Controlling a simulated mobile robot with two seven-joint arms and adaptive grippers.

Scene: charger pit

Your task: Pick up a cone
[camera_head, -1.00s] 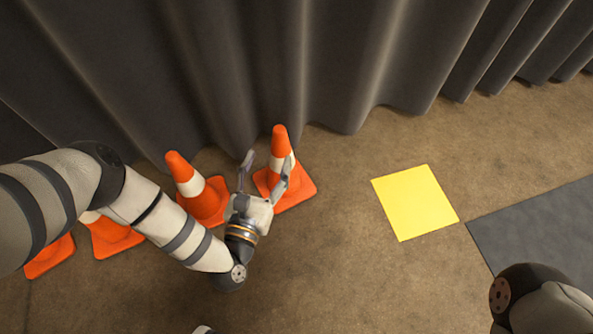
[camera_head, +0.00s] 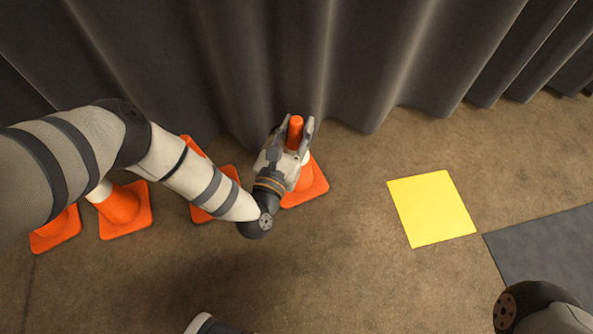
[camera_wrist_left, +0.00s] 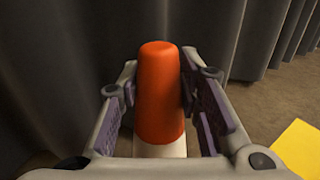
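An orange cone with a white band (camera_head: 316,186) stands upright on the floor by the curtain, rightmost in a row of several. My left gripper (camera_head: 296,130) is at its upper part, with a finger on each side of the orange tip. In the left wrist view the cone's tip (camera_wrist_left: 160,95) stands between the two pads. A gap shows on the left; the right finger is very close, and I cannot tell whether it touches. The gripper hides part of the cone's band and base. My right gripper is out of view.
More orange cones stand to the left: one mostly behind my left arm (camera_head: 216,194), one left of it (camera_head: 124,206) and one at the far left (camera_head: 58,230). A grey curtain (camera_head: 400,50) hangs close behind. A yellow square (camera_head: 432,208) and dark mat (camera_head: 550,245) lie right.

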